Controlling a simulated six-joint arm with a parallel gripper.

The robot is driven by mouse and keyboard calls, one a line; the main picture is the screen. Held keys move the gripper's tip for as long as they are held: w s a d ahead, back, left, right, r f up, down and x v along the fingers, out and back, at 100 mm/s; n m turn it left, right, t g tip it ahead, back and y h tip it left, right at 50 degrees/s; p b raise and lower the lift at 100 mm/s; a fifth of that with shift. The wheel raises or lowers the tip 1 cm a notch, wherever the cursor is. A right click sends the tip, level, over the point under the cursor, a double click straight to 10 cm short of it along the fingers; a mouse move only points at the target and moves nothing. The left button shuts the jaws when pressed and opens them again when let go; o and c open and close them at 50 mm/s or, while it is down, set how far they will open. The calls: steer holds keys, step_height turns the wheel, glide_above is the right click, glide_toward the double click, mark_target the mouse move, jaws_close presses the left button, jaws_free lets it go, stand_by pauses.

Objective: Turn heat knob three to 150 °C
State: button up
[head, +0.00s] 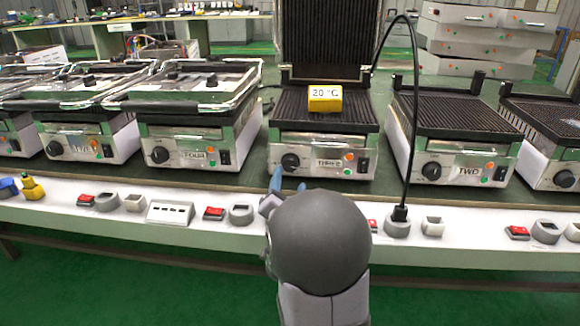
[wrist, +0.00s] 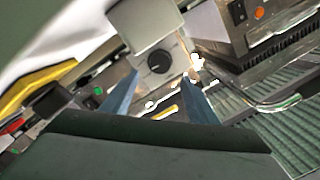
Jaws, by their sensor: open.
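Grill three (head: 322,142) stands at the middle of the bench in the head view, with its ribbed lid raised. Its front panel carries a "THREE" label and a round black heat knob (head: 290,162) on the left. A yellow block (head: 325,105) reading "20 °C" shows over its plate. My gripper (head: 287,180) has blue fingers just below and in front of that knob. The fingers are apart and empty. In the wrist view, a round black knob (wrist: 158,62) shows beyond the gap between the open fingertips (wrist: 160,77). Contact with it cannot be seen.
Grill four (head: 190,145) stands to the left and grill two (head: 450,150) to the right. A black cable (head: 416,90) rises in an arc from a socket on the white front rail (head: 470,245). Red switches and sockets line that rail.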

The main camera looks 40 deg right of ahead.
mark_target(291, 166)
steer(key=shift+s+f+t+y, duration=0.2)
steer(key=shift+t+y, duration=0.1)
steer(key=shift+y, duration=0.1)
steer(key=shift+w, duration=0.15)
steer(key=shift+b+x, duration=0.55)
steer(key=shift+x, duration=3.05)
steer(key=shift+d, duration=0.1)
steer(key=c, duration=1)
